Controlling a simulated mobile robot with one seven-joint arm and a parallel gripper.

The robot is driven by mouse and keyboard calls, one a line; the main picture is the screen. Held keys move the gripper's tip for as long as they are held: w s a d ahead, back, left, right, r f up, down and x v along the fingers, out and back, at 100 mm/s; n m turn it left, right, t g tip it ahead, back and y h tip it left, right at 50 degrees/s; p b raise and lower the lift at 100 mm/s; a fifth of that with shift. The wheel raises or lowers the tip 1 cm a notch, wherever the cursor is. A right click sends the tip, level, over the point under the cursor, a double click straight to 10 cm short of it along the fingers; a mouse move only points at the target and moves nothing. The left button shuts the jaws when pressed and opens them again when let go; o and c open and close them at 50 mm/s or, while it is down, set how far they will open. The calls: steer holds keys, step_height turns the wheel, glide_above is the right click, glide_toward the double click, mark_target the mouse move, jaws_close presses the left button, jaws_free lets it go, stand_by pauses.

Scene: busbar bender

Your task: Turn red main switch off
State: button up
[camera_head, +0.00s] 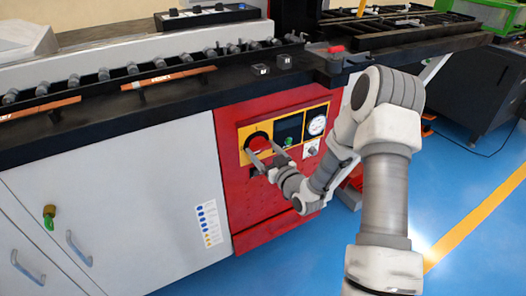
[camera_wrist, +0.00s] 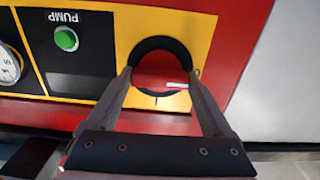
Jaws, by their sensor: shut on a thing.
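The red main switch (camera_head: 258,142) is a round red knob with a black ring, set on a yellow plate in the red front panel of the machine. It also shows in the wrist view (camera_wrist: 158,72), with a small white mark on its right part. My gripper (camera_head: 262,157) reaches the panel from the right, and its two fingers stand one on each side of the knob. In the wrist view my gripper (camera_wrist: 160,82) is shut on the knob, with the fingertips at its left and right edges. The fingers hide part of the black ring.
A green PUMP button (camera_wrist: 66,40) is beside the switch, and a white round gauge (camera_head: 317,125) is further along the panel. The black machine bed (camera_head: 190,90) juts out above. White cabinet doors (camera_head: 110,190) stand left. Blue floor (camera_head: 450,200) is clear at right.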

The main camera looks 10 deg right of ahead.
steer(key=shift+f, duration=0.1)
steer(key=o, duration=1.1)
steer(key=shift+o, duration=0.2)
steer(key=p+v, duration=0.2)
steer(key=v, duration=1.5)
steer(key=shift+s, duration=0.25)
